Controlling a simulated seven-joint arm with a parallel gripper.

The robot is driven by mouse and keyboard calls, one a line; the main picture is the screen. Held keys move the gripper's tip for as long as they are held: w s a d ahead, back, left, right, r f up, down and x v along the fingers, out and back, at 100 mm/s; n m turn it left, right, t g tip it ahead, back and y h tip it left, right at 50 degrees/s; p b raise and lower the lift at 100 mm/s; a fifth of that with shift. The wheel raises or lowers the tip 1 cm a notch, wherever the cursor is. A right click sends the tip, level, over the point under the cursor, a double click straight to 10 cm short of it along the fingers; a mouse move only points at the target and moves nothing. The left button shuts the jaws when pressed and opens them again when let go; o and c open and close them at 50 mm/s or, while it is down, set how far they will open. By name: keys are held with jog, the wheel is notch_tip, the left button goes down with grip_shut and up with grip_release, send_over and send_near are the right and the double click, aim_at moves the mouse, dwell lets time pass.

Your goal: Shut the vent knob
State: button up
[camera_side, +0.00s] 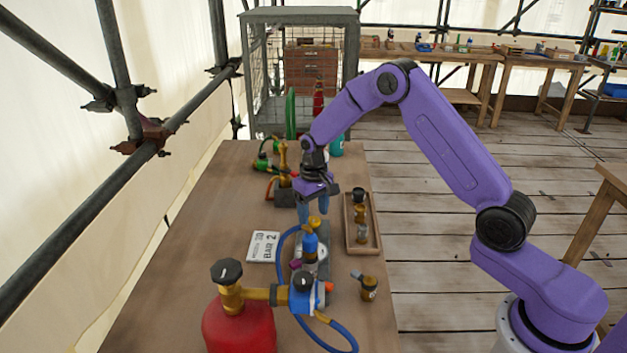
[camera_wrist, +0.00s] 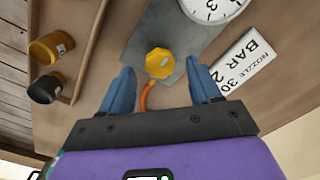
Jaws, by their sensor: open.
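A yellow lobed knob (camera_wrist: 160,62), which looks like the vent knob, stands on a grey plate (camera_wrist: 160,28) in the wrist view. In the side view the yellow knob (camera_side: 315,222) shows just below my fingertips. My gripper (camera_side: 313,211) points down with its blue fingers apart. In the wrist view my gripper (camera_wrist: 159,70) is open, with one finger to each side of the knob in the picture. A gap shows on both sides, so I see no contact. An orange hose (camera_wrist: 147,97) runs from beneath the knob toward my gripper.
A wooden tray (camera_side: 349,222) with brass fittings stands close on the right. A red cylinder (camera_side: 240,325) with a black knob (camera_side: 226,271) and a blue hose (camera_side: 346,334) are in front. A white sign (camera_side: 263,246) lies left. A round gauge (camera_wrist: 212,6) is near the knob.

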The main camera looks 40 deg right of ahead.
aim_at(314, 219)
notch_tip(314, 219, up, 16)
dwell(0.4)
jog(key=s+a+r+n, duration=0.1)
jog(key=s+a+n, duration=0.3)
jog(key=s, duration=0.5)
jog(key=s+a+r+n, duration=0.1)
jog(key=s+a+n, duration=0.1)
jog(key=s+a, duration=0.6)
jog(key=s+d+f+n, duration=0.1)
jog(key=s+d+n, duration=0.2)
jog(key=s, duration=0.8)
jog(key=s+d+f+n, duration=0.1)
jog(key=s+d+n, duration=0.2)
jog(key=s, duration=0.9)
jog(key=shift+d+f+n, duration=0.25)
jog(key=shift+d+n, duration=0.15)
jog(key=shift+d, duration=0.1)
